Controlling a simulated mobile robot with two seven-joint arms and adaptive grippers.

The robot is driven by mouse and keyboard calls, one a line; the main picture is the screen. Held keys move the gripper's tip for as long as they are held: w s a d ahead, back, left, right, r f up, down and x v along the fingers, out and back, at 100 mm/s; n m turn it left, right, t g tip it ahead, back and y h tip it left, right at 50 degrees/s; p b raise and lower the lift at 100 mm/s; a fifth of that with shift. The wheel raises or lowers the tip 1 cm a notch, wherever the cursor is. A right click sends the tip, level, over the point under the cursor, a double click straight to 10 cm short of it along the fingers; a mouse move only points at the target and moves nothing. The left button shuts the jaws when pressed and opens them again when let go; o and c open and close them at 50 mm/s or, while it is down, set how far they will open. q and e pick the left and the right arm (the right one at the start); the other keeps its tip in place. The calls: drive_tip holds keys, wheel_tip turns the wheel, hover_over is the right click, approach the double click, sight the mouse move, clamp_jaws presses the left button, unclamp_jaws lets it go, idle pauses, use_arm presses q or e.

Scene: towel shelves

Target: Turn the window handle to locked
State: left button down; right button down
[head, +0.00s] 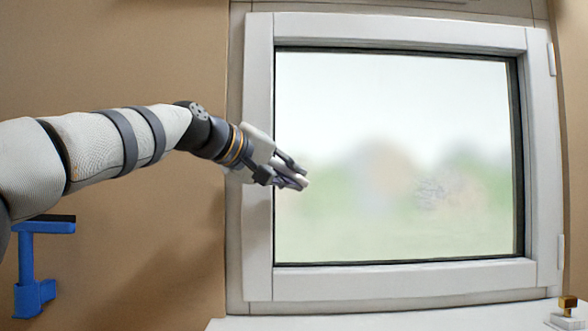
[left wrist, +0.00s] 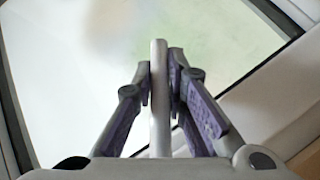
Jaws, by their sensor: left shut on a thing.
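The window (head: 395,160) has a white frame and dark seals around a blurry pane, and its sash looks closed. My left gripper (head: 294,178) is at the left side of the sash, its fingers reaching over the edge of the pane. In the left wrist view my left gripper (left wrist: 160,75) is shut on the pale grey bar of the window handle (left wrist: 159,110), with purple-padded fingers on both sides of it. In the head view the gripper hides most of the handle, including its base, so its exact angle is hard to tell. My right gripper is out of view.
Hinges (head: 551,60) sit on the window's right side. A pale sill (head: 400,318) runs below. A small brass-topped object (head: 567,307) stands at the sill's right end. A blue bracket-like object (head: 30,268) is at the lower left, before the brown wall.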

use_arm(q)
drive_tip(key=shift+a+f, duration=0.1)
drive_tip(key=shift+f, duration=0.2)
drive_tip(key=c, duration=1.6)
unclamp_jaws()
drive_tip(key=shift+w, duration=0.1)
drive_tip(key=shift+r, duration=0.1)
